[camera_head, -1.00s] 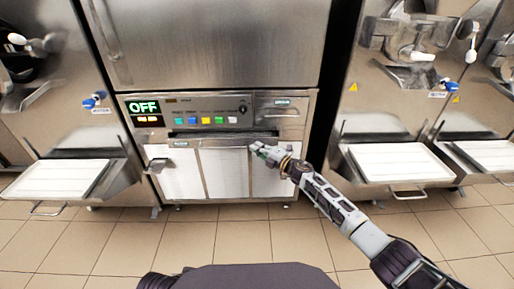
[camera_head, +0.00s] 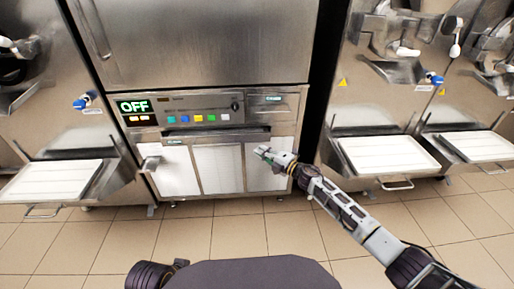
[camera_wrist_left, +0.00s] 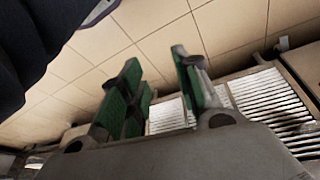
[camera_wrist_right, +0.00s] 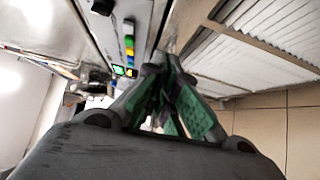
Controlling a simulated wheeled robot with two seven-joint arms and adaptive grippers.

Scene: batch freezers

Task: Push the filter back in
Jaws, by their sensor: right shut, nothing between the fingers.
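The filter (camera_head: 217,168) is a white ribbed panel in a steel frame, low in the front of the middle machine. A steel bar (camera_head: 215,138) with a dark gap above it runs along its top. Its louvres also show in the right wrist view (camera_wrist_right: 272,35) and the left wrist view (camera_wrist_left: 268,98). My right gripper (camera_head: 264,153) is shut and empty, in front of the right part of the panels just below the bar's right end; I cannot tell whether it touches. My left gripper (camera_wrist_left: 158,88) is open and empty, with green pads.
The control panel (camera_head: 200,108) with an OFF display is above the filter. Trays stick out from the machines at the left (camera_head: 55,182) and right (camera_head: 388,155). A small handle (camera_head: 152,163) stands out at the panels' left. The tiled floor (camera_head: 235,235) in front is clear.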

